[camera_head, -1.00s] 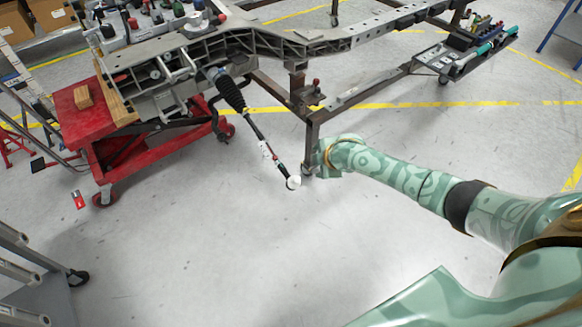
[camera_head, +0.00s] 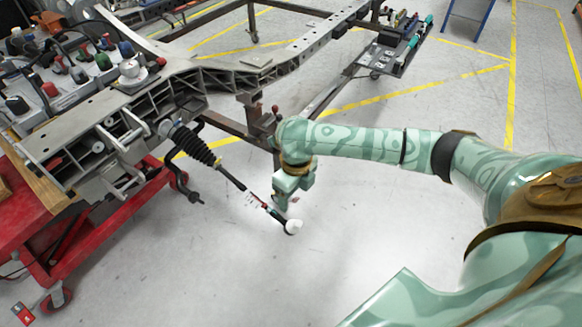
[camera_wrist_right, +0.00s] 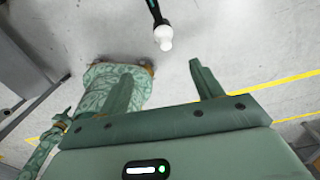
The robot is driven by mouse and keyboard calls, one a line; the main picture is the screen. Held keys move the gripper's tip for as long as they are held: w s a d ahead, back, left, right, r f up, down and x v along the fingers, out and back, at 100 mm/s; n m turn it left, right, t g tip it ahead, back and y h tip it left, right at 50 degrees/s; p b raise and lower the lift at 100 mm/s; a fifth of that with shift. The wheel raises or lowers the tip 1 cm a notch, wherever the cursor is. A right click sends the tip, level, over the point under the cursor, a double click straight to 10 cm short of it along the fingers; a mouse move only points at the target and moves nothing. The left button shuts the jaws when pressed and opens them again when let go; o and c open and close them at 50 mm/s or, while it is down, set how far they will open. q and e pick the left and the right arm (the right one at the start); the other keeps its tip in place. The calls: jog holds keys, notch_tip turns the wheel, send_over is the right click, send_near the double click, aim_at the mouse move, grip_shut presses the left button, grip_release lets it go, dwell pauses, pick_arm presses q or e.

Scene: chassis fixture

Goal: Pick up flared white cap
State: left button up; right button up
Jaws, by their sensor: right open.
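The flared white cap (camera_head: 293,227) sits at the lower end of a dark rod (camera_head: 232,177) with a ribbed black boot, which reaches out from the chassis. In the right wrist view the cap (camera_wrist_right: 164,39) hangs on its dark rod, beyond the fingertips and roughly between them sideways. My right gripper (camera_head: 284,204) points down just above and left of the cap in the head view; its fingers are partly hidden there. In the wrist view the right gripper (camera_wrist_right: 161,69) is open and empty, its two fingers spread wide. My left gripper is not in view.
The grey chassis frame (camera_head: 205,80) rests over a red cart (camera_head: 110,228) on the left. A metal stand post (camera_head: 262,125) stands close behind my right gripper. A tool tray (camera_head: 392,52) is at the upper right. Open floor lies below the cap.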

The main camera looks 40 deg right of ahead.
jog(key=n+b, duration=0.1)
jog(key=b, duration=0.5)
send_near(296, 221)
jog(key=f, duration=0.6)
jog(key=shift+s+a+f, duration=0.1)
jog(key=shift+a+f, duration=0.15)
notch_tip(296, 221, down, 5)
jog(key=b, duration=0.3)
jog(key=shift+d+f, duration=0.1)
jog(key=shift+f, duration=0.1)
jog(key=shift+w+r, duration=0.15)
jog(key=shift+w, duration=0.05)
jog(key=c, duration=1.2)
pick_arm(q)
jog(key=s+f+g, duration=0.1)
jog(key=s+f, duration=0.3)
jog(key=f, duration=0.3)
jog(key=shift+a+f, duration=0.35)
pick_arm(e)
jog(key=shift+c, duration=0.4)
